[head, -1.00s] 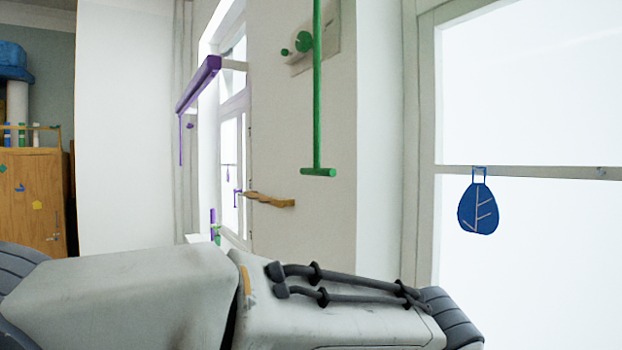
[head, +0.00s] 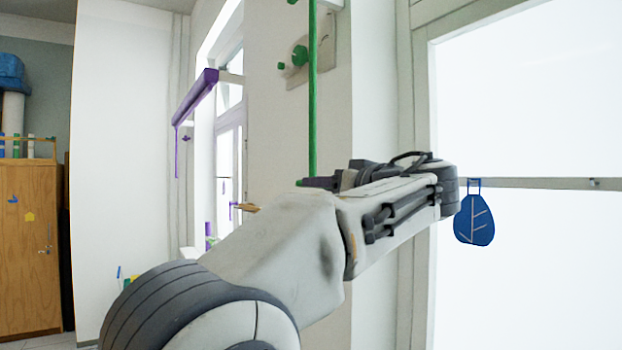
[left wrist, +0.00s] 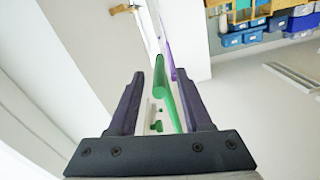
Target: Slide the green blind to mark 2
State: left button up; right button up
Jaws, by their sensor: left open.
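The green pull rod (head: 312,95) of the blind hangs in front of the wall in the head view. Its lower end and most of its crossbar are behind my left arm; a small green tip (head: 299,183) shows. My left gripper (head: 318,183) is at the crossbar's height, its fingers small and partly hidden here. In the left wrist view my left gripper (left wrist: 161,78) is open, and the green bar (left wrist: 160,91) appears between its two fingers; I cannot tell whether they touch. No number for mark 2 is readable. My right gripper is not in view.
A grey plate with a green knob (head: 299,56) is on the wall behind the rod. A purple blind bar (head: 195,97) hangs farther left. A blue leaf-shaped tag (head: 474,220) hangs at the right window. A wooden cabinet (head: 28,240) stands far left.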

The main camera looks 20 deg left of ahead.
pick_arm(q)
jog(key=p+x, duration=0.1)
jog(key=x, duration=0.3)
jog(key=shift+r, duration=0.1)
jog(key=shift+w+a+p, duration=0.35)
jog(key=shift+w+a, duration=0.05)
grip_shut()
dwell(1.0)
